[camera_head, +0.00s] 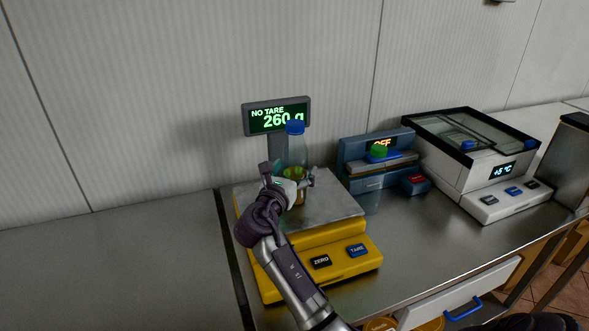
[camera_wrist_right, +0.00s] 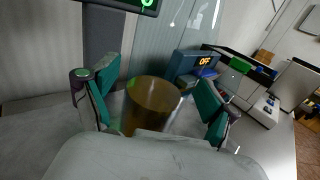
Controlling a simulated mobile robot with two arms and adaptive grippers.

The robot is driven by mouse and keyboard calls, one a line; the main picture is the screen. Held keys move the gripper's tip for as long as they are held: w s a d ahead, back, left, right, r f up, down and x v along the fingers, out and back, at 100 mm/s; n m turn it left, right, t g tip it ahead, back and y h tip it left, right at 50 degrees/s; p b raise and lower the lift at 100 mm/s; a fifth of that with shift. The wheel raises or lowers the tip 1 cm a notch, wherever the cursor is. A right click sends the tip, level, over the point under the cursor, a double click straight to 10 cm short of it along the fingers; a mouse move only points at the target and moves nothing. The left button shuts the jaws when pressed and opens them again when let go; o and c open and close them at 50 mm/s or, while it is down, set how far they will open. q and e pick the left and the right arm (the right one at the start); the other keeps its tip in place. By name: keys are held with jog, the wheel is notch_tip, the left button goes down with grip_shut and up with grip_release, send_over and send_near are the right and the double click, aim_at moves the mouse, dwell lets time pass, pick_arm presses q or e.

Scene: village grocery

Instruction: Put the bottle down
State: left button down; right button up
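A clear bottle (camera_head: 297,150) with a blue cap and a brown-gold band stands upright over the metal plate (camera_head: 335,205) of a yellow scale (camera_head: 350,262). The scale's display (camera_head: 278,117) reads "NO TARE" and 260 g. My right gripper (camera_head: 289,178) is at the bottle's lower part, with its fingers on either side. In the right wrist view, the brown band (camera_wrist_right: 152,105) lies between the two green-padded fingers (camera_wrist_right: 158,95), which are spread with a gap visible at the right. The gripper partly hides the bottle's base. My left gripper is not in view.
The steel counter (camera_head: 110,265) is clear at the left.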

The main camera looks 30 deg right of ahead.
jog(key=shift+a+r, duration=0.1)
jog(key=shift+r, duration=0.05)
jog(key=b+v, duration=0.1)
jog(key=v, duration=1.1)
dwell(0.3)
